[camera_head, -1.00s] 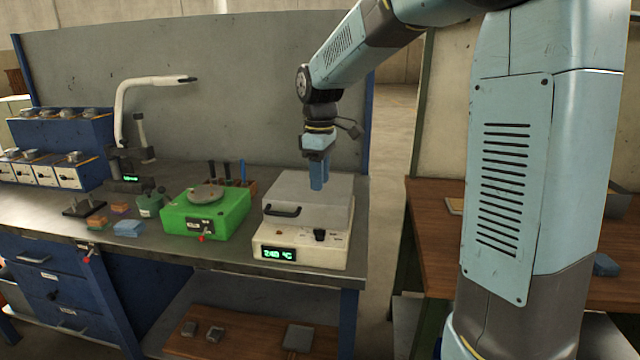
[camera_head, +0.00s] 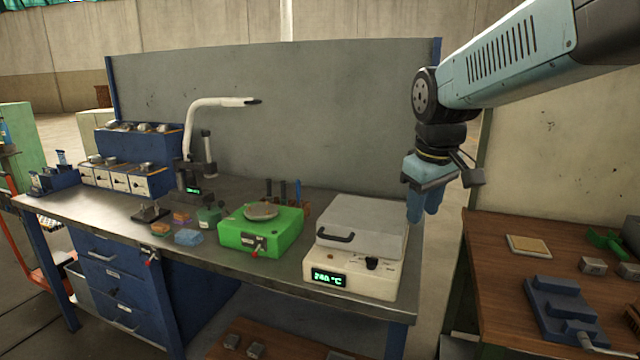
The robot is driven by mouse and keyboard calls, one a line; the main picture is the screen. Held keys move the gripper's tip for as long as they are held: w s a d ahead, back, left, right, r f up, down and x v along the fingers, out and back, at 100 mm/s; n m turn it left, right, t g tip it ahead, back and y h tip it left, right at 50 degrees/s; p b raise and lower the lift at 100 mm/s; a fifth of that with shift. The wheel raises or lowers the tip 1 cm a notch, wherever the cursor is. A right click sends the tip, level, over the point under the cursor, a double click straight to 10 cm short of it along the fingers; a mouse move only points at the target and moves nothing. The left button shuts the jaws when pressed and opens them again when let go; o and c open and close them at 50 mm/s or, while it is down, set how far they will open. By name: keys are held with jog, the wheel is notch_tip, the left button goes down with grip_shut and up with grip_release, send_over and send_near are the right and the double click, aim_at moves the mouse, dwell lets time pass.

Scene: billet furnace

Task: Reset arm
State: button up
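My gripper (camera_head: 416,212) hangs pointing down from my arm, at the right edge of the metal workbench. Its blue fingers sit close together beside the upper right of the white furnace (camera_head: 352,274), and nothing shows between them. From this angle I cannot tell whether they are fully shut. The furnace has a closed grey lid (camera_head: 360,222) with a black handle, and its green display reads about 240 °C. My arm reaches in from the upper right.
On the metal workbench (camera_head: 120,202) stand a green machine (camera_head: 262,230), small coloured blocks (camera_head: 187,237) and a white curved arm stand (camera_head: 187,140). A wooden table (camera_head: 500,262) at right holds a blue fixture (camera_head: 560,310). A grey panel (camera_head: 300,110) rises behind the bench.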

jog(key=s+d+m+t, duration=0.1)
jog(key=s+d+m, duration=0.1)
jog(key=s, duration=0.4)
jog(key=s+d+f+m+t, duration=0.1)
jog(key=s+d+m, duration=0.1)
jog(key=s, duration=0.4)
jog(key=shift+s+d+m+t, duration=0.2)
jog(key=shift+m+t, duration=0.1)
jog(key=shift+m, duration=0.6)
